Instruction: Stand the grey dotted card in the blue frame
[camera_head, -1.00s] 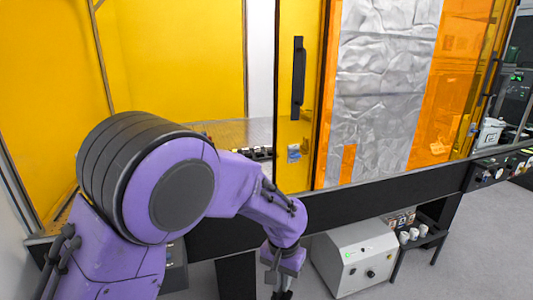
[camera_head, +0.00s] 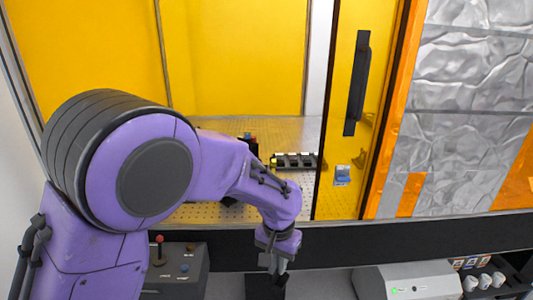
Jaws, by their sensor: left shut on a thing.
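My left arm comes in from the left, and its gripper (camera_head: 274,265) points down in front of the dark front edge of the bench. It is shut on a thin grey thing at its tips, too small and too much seen from the side to tell whether it is the grey dotted card. I cannot make out a blue frame for certain. My right gripper is out of view.
A perforated metal table (camera_head: 300,128) lies inside the yellow enclosure, with a black row of parts (camera_head: 294,161) on it. A control box (camera_head: 176,268) and a white unit (camera_head: 408,281) are below.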

